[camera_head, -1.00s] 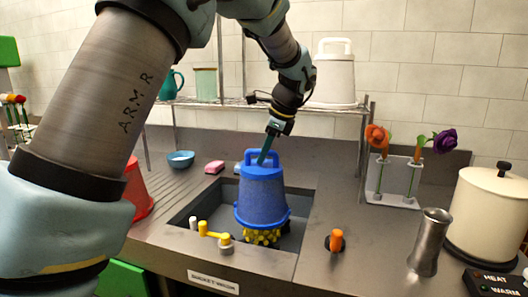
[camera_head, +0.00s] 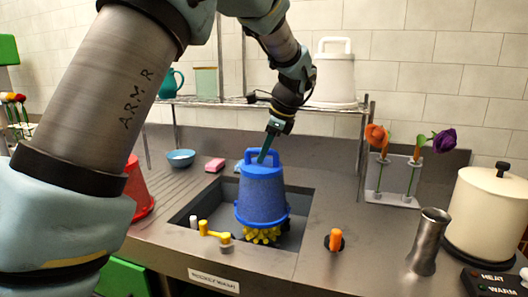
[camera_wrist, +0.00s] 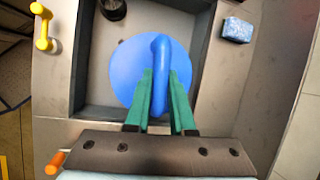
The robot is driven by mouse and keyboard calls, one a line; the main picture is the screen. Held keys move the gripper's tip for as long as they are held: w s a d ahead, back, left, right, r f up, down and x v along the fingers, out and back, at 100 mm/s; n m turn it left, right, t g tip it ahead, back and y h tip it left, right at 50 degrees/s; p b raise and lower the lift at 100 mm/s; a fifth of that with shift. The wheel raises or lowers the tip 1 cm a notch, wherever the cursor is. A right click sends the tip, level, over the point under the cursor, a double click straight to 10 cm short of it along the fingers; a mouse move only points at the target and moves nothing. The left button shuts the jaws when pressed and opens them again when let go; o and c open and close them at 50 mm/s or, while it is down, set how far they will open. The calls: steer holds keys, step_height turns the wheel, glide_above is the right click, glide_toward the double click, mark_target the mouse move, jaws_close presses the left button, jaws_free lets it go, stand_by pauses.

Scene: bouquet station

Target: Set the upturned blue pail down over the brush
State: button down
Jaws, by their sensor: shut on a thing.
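The upturned blue pail (camera_head: 262,199) is in the sink, upright with its handle on top and its wide rim down. My gripper (camera_head: 264,156) is shut on the pail's handle from above. In the wrist view my gripper's green fingers (camera_wrist: 160,100) straddle the blue handle, and the pail's round base (camera_wrist: 128,72) fills the middle. The yellow brush (camera_head: 260,236) sits in the sink directly under the pail. Only its lower yellow bristles show below the rim; the pail hides the rest.
The sink (camera_head: 302,215) has a yellow tap (camera_head: 213,231) at its front left edge. An orange-topped knob (camera_head: 336,239) and a metal vase (camera_head: 428,241) stand to the right. A red pail (camera_head: 137,188) is at left, and a wire shelf (camera_head: 330,109) runs behind.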

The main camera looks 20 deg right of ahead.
mark_target(264, 166)
steer(key=shift+f, duration=0.35)
steer(key=shift+f+b, duration=0.6)
steer(key=shift+f, duration=1.25)
steer(key=shift+f+b, duration=0.55)
steer(key=shift+f, duration=1)
steer(key=c, duration=0.7)
jaws_free()
